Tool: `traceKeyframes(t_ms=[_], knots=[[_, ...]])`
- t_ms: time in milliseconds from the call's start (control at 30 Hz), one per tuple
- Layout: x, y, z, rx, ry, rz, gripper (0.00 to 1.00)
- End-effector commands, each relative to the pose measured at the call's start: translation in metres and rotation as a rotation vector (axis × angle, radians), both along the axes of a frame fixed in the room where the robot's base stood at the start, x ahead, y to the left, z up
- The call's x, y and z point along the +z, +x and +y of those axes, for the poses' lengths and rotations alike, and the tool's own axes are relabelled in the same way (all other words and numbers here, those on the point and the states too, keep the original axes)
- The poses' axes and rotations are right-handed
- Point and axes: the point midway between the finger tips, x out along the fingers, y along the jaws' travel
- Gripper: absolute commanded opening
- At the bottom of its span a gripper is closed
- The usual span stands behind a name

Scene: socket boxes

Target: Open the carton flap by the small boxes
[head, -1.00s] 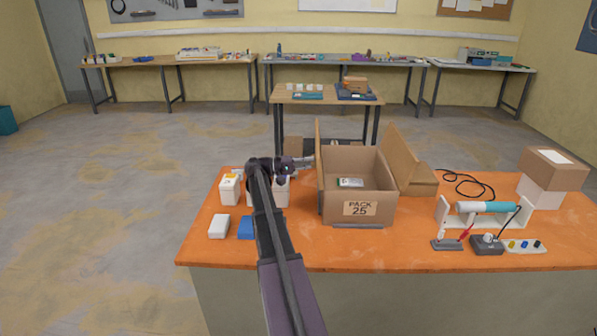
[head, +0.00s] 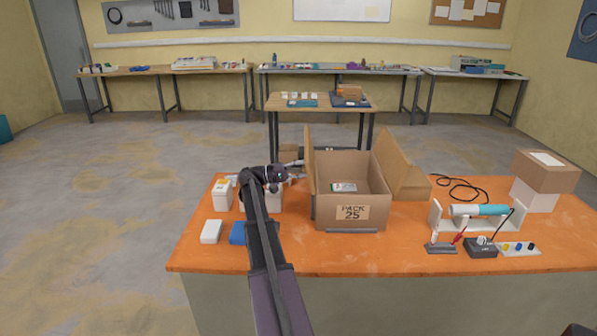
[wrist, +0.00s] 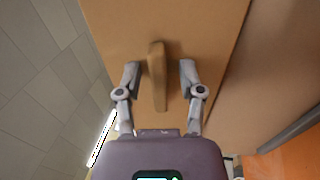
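The open carton (head: 341,211), marked PACK 25, stands on the orange table. Its left flap (head: 308,160), on the side of the small boxes, stands about upright; its right flap (head: 398,168) leans outward. My gripper (head: 300,170) is beside the left flap's outer face. In the wrist view the flap (wrist: 215,35) fills the upper middle, with a narrow brown tab (wrist: 157,80) sticking out from it. The fingers of my gripper (wrist: 160,72) are open on either side of the tab, with gaps showing. The small boxes are white (head: 222,196), white (head: 211,231) and blue (head: 237,233); my arm partly hides others.
A pale item (head: 344,187) lies inside the carton. To the right stand a white cradle with a teal cylinder (head: 480,211), a black cable (head: 460,188), a dark switch box (head: 481,248) and stacked boxes (head: 545,170). The table front is mostly clear.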

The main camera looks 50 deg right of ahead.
Motion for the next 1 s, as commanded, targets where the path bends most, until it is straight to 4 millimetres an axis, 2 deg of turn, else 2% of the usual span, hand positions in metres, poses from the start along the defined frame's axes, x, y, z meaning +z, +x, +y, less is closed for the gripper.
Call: traceKeyframes(t_ms=[433,1000], knots=[[-0.001,0.003,0.001,0.001,0.000,0.001,0.54],[-0.007,0.025,0.016,0.003,0.000,0.001,0.54]])
